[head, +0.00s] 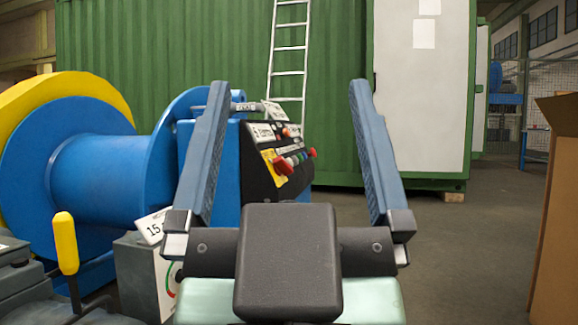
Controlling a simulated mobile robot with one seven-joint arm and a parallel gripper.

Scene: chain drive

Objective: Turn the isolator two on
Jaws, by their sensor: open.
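My gripper (287,90) is open and empty, with its two blue-grey fingers spread wide and pointing up and away. A blue control box with a sloping black panel (263,187) shows between the fingers, beyond them. The panel carries a red handle or knob (283,166), a row of small coloured buttons, a yellow label and white labels too small to read fully. I cannot tell which control is isolator two. The left finger hides part of the blue box.
A large blue drum with a yellow rim (98,180) stands at left. A yellow-handled lever (65,243) and a grey box with a dial (140,280) are near, lower left. A green container (180,50) with a ladder stands behind. A cardboard box (556,210) is at right. Floor right of centre is clear.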

